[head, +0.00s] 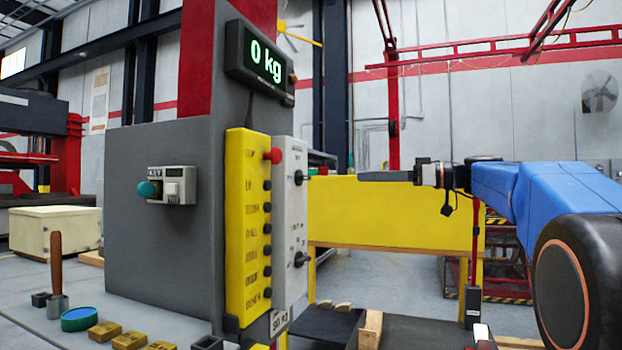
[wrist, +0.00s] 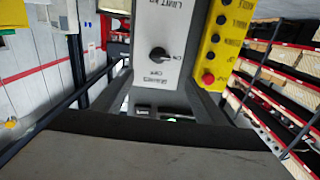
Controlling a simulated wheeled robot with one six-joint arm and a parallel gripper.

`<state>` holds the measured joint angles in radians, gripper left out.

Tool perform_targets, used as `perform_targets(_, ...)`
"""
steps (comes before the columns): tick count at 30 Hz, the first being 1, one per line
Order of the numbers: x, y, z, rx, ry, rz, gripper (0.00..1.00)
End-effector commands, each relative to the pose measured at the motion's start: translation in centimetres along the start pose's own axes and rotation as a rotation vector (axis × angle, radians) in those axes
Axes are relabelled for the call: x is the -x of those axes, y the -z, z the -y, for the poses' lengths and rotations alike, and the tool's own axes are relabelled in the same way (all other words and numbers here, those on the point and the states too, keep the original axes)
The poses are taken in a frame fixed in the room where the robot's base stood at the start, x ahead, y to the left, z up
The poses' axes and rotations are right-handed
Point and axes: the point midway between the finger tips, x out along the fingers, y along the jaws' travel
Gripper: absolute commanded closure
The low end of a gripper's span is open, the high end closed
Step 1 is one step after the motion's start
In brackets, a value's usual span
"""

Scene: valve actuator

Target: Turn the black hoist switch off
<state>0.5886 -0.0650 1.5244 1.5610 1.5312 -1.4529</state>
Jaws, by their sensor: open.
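A light grey panel (head: 288,220) on the side of a grey column carries two black rotary switches: an upper one (head: 298,177) and a lower one (head: 300,259). Their labels are too small to read in the head view, so I cannot tell for sure which is the hoist switch. The wrist view is upside down and shows one black switch (wrist: 158,53) beside small, partly unclear lettering. My gripper (head: 362,176) is open and empty. It points left at about the upper switch's height, clearly apart from it. Its fingers show edge-on, so the gap is hidden.
A yellow button box (head: 248,220) with a red button (head: 273,155) adjoins the panel. A display (head: 262,58) reading 0 kg is above. A teal knob (head: 148,190) sticks out on the column's left.

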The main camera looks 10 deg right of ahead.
Motion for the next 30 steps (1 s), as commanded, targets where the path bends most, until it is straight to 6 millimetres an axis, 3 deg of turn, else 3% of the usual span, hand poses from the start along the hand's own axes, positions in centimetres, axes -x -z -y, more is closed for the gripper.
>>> perform_targets(8,-2.1,0.3,-0.1,0.008,0.004,-0.007,0.34)
perform_targets(30,-13.4,0.3,0.0,0.006,0.004,-0.005,0.34)
